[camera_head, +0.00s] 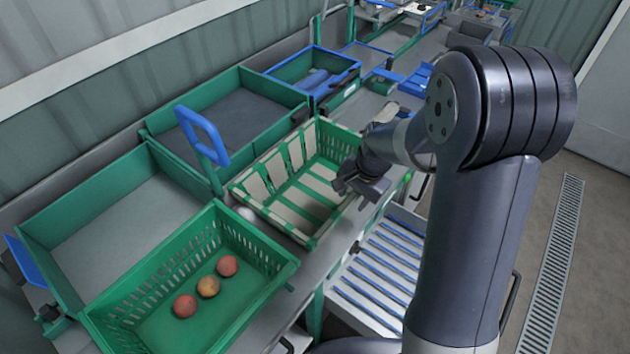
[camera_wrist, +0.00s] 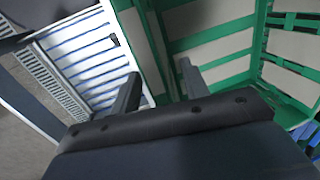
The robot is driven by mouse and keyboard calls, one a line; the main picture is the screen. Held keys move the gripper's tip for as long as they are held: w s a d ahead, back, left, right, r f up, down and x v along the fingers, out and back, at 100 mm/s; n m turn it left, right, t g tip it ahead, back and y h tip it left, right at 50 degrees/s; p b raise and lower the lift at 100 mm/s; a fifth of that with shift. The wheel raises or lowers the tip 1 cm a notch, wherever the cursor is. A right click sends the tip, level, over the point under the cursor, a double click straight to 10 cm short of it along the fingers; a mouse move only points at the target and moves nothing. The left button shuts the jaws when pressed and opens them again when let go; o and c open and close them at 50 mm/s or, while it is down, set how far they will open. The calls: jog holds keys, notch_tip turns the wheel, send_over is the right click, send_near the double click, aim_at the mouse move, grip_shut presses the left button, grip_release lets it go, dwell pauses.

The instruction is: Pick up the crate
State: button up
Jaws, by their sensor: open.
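An empty green and cream slatted crate (camera_head: 275,222) stands on the grey bench in the middle of the head view. Its inside and slatted floor fill the upper right of the wrist view (camera_wrist: 215,45). My gripper (camera_head: 358,186) is open at the crate's right-hand wall, with its fingers pointing down. In the wrist view my gripper (camera_wrist: 158,84) shows one finger on each side of that wall's rim. I cannot tell whether either finger touches the wall.
Green-walled bays (camera_head: 110,215) line the back, with a blue upright handle (camera_head: 203,135) close behind the slatted crate. A roller section (camera_head: 375,265) with blue and white bars lies below to the right. A small white round object (camera_head: 245,213) lies between the crates.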

jog(key=shift+c, duration=0.2)
grip_shut()
dwell(0.4)
